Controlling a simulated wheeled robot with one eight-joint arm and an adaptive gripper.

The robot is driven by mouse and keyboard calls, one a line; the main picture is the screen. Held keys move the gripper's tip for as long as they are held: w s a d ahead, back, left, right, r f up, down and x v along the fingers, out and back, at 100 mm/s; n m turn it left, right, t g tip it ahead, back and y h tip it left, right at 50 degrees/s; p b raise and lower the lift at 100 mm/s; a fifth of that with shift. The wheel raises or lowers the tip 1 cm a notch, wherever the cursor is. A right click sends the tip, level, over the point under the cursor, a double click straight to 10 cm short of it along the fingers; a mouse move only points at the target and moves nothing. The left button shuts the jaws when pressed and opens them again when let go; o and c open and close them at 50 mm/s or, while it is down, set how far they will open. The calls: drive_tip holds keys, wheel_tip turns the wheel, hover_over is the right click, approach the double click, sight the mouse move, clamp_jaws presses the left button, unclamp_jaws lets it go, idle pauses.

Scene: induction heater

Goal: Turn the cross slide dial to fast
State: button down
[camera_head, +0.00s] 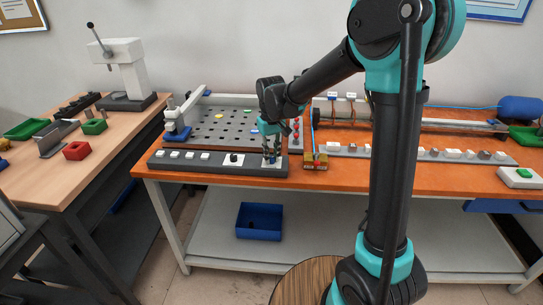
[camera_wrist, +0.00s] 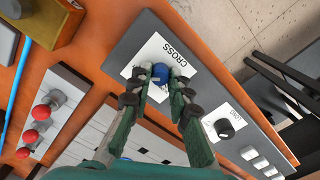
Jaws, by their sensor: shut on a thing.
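The cross slide dial is a blue knob (camera_wrist: 160,73) on a white label with the word "CROSS" (camera_wrist: 172,52), on the dark grey control panel. In the wrist view my gripper (camera_wrist: 160,80) is shut on the blue dial, one finger on each side. The dial's pointer and the rest of the label are hidden by the fingers. In the head view my gripper (camera_head: 271,158) is at the right end of the control panel (camera_head: 200,167), pointing down. The dial is too small there to read its setting.
A black knob (camera_wrist: 224,128) on its own white label and several white buttons (camera_wrist: 259,162) share the panel. Red knobs (camera_wrist: 41,112) stand on a strip beside it. A blue bin (camera_head: 259,221) sits on the lower shelf.

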drive_tip(key=shift+m, duration=0.9)
drive_tip(key=c, duration=1.4)
unclamp_jaws()
drive_tip(key=shift+r, duration=0.1)
wheel_tip(320, 180, up, 12)
drive_tip(key=shift+f, duration=0.1)
drive_tip(key=s+d+f+m+t, duration=0.1)
drive_tip(key=s+d+f, duration=0.5)
drive_tip(key=d, duration=0.2)
drive_tip(key=s+d+f+m+t, duration=0.1)
drive_tip(key=s+d+f, duration=0.5)
drive_tip(key=d, duration=0.1)
drive_tip(key=s+d+f+m+t, duration=0.2)
drive_tip(key=s+d+f, duration=0.4)
drive_tip(key=s+d, duration=0.1)
drive_tip(key=shift+s+d, duration=0.1)
drive_tip(key=shift+d, duration=0.7)
